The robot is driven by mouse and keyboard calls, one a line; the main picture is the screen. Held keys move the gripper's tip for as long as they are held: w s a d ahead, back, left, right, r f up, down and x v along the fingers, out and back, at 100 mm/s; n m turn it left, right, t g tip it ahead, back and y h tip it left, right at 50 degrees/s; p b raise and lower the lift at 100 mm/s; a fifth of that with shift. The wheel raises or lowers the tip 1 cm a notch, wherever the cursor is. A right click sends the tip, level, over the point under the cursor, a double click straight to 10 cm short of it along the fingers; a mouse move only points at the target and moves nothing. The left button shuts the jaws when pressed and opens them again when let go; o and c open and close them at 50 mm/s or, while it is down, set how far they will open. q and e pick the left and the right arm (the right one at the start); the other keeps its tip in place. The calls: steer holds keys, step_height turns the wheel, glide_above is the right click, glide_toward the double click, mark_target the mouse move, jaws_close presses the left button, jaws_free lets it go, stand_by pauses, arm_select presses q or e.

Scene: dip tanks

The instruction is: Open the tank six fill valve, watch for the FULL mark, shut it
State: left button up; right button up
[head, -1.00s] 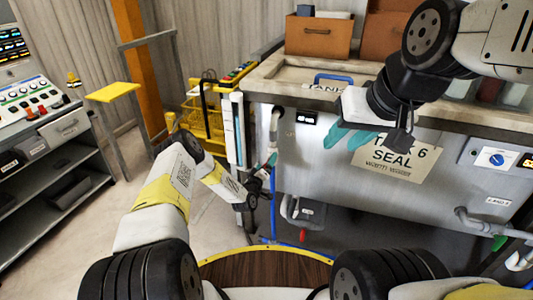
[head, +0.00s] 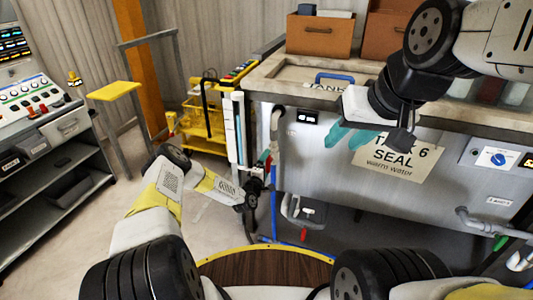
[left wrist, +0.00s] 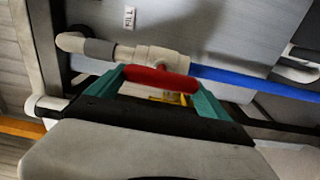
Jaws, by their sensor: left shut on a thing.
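The fill valve's red handle (left wrist: 160,79) lies across its pale valve body (left wrist: 160,57), under a FILL label (left wrist: 129,17) in the left wrist view. My left gripper (left wrist: 162,84) is shut on this handle, its teal fingers at either end. In the head view my left gripper (head: 264,164) is at the tank's left end, partly hidden by its own wrist. My right gripper (head: 350,137) is open and empty before the tank.
A blue hose (left wrist: 255,84) runs right from the valve. A small dark display (head: 307,117) is on the tank front, too small to read. A yellow cart (head: 205,125) stands behind left, a control console (head: 35,100) further left. Open floor lies between.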

arm_select(q)
steer(key=shift+f, duration=0.1)
stand_by(0.4)
steer(key=o, duration=1.1)
steer(key=v, duration=0.8)
